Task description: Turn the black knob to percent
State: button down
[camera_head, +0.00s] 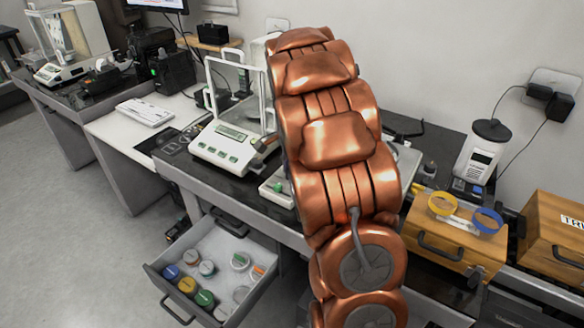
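I cannot make out a black knob or a percent mark in this view. My copper-coloured arm fills the middle and hides part of the dark tabletop (232,182) behind it. A white balance (222,158) with a display, green-marked buttons and a glass shield stands just left of my arm. A second pale device (276,190) with a green spot shows only partly at my arm's left edge. My gripper cannot be made out; my arm covers the area where it might be. A small brownish piece beside the balance is too unclear to name.
An open drawer (258,292) with several colour-lidded jars juts out at lower left. A wooden box (448,240) with yellow and blue rings stands right of my arm, another (556,238) at the far right. A white device (481,152) stands behind. Grey floor (70,230) is clear at left.

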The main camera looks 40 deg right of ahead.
dwell(0.5)
jog(key=c, duration=0.8)
grip_release()
notch_tip(320, 180, up, 12)
dwell(0.4)
